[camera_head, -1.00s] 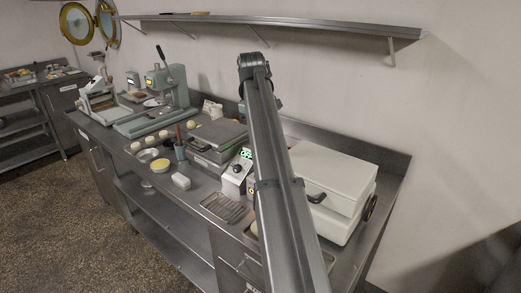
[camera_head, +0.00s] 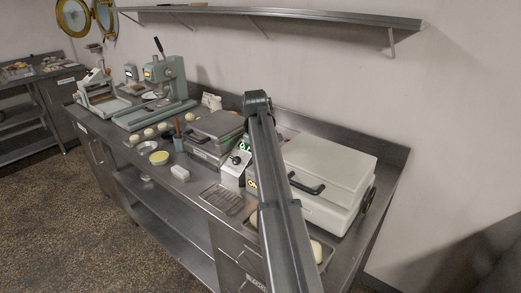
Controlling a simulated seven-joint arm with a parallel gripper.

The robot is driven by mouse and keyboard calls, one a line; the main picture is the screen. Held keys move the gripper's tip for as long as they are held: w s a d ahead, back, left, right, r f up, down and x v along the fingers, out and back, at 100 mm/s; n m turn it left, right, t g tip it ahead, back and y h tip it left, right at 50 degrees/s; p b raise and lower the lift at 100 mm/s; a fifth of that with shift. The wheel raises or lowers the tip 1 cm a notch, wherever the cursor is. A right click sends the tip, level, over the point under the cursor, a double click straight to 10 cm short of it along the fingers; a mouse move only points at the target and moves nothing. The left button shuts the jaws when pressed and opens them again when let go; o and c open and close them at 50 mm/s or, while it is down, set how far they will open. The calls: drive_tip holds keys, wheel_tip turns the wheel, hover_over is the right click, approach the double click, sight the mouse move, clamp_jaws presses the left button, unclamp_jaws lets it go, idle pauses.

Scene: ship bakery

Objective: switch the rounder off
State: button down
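I cannot tell for certain which machine is the rounder. A grey-green machine with an upright black-tipped lever (camera_head: 167,82) stands toward the left of the bench and has a small lit yellow display. A small white control box (camera_head: 233,172) with a dark knob and a green display stands at mid-bench, beside my arm. A large pale lidded machine (camera_head: 325,163) with a black handle is on the right; a yellow display shows at its left, partly behind my arm. My arm rises across the middle. My gripper is hidden behind it or out of view.
A grey flat-lidded machine (camera_head: 213,138) sits left of the control box. Dough balls, a yellow-filled bowl (camera_head: 158,158), a white block (camera_head: 180,173) and a wire rack (camera_head: 222,199) lie along the front. A wall shelf (camera_head: 290,15) runs above the bench.

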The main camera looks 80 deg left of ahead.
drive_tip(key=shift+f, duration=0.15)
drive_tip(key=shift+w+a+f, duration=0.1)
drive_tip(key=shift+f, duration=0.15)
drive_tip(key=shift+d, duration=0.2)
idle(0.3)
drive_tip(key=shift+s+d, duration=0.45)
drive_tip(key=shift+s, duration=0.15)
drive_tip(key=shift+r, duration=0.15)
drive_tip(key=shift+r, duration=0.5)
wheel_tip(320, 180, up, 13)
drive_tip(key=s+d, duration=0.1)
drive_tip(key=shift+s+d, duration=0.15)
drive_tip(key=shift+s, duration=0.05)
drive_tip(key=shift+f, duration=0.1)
